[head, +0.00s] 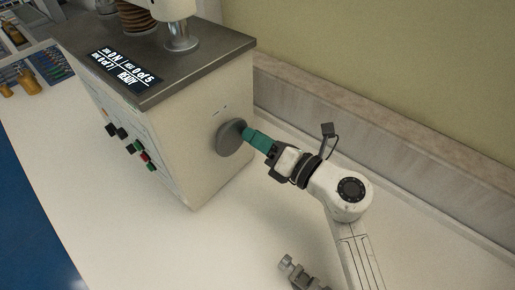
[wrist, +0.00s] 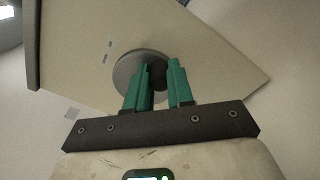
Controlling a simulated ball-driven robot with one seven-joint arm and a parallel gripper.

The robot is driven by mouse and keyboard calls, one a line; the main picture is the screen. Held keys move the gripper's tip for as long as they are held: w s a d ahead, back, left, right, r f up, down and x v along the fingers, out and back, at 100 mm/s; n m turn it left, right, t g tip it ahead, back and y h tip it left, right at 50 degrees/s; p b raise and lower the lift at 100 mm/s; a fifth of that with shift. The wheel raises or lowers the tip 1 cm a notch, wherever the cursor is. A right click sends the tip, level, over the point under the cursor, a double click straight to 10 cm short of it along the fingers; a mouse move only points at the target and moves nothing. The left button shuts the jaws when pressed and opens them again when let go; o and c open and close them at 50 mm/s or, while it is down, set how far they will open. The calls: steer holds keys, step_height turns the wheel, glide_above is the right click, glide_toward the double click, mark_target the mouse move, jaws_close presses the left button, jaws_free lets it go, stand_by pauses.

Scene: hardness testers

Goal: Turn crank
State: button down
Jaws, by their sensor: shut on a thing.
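The crank is a grey round disc (head: 229,137) on the side wall of the cream hardness tester (head: 190,150). In the wrist view the disc (wrist: 127,66) shows behind my fingers, with a dark handle (wrist: 159,82) standing out from it. My gripper (head: 247,133) has green fingers that reach to the disc from the right. In the wrist view my gripper (wrist: 160,80) has one finger on each side of the dark handle and is shut on it. The fingers hide part of the handle and disc.
A tray with tools (head: 45,65) lies at the left. A grey metal part (head: 297,270) lies at the bottom. The bench between is clear.

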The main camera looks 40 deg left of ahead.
steer(key=n+b, duration=0.2)
steer(key=r+n+b, duration=0.1)
steer(key=n+b, duration=0.2)
steer(key=shift+s, duration=0.15)
steer(key=shift+s+r+n+b, duration=0.1)
steer(key=shift+r+n+b, duration=0.15)
steer(key=shift+n+b, duration=0.45)
steer(key=shift+s+r+n+b, duration=0.1)
steer(key=shift+r+n+b, duration=0.1)
steer(key=shift+n+b, duration=0.45)
steer(key=shift+r+n, duration=0.1)
steer(key=shift+n, duration=0.15)
steer(key=c, duration=1)
jaws_free()
